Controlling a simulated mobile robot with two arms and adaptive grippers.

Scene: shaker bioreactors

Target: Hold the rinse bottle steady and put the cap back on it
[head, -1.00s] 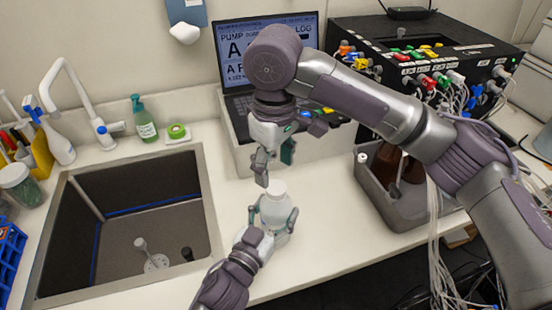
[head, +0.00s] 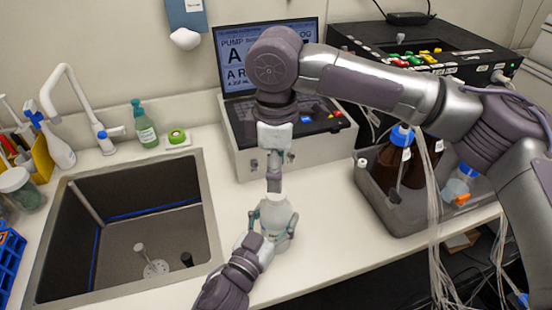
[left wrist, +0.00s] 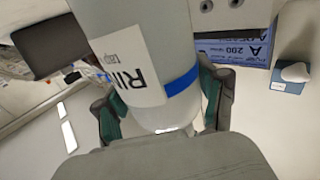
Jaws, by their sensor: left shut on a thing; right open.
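The white rinse bottle (head: 277,217) stands upright on the counter, right of the sink. My left gripper (head: 272,228) is shut around its body from the front. In the left wrist view the bottle (left wrist: 165,60) fills the space between the fingers, with a label reading "RIN" and a blue band. My right gripper (head: 274,189) is open and points straight down just above the bottle's top. I cannot tell whether its fingertips touch the top. A separate cap is not discernible; the bottle's top is partly hidden behind the right fingers.
The sink (head: 212,225) lies left of the bottle. A laptop (head: 245,60) on a raised box (head: 305,157) stands behind it. A grey tray with brown bottles (head: 378,213) is at the right. The counter between bottle and tray is clear.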

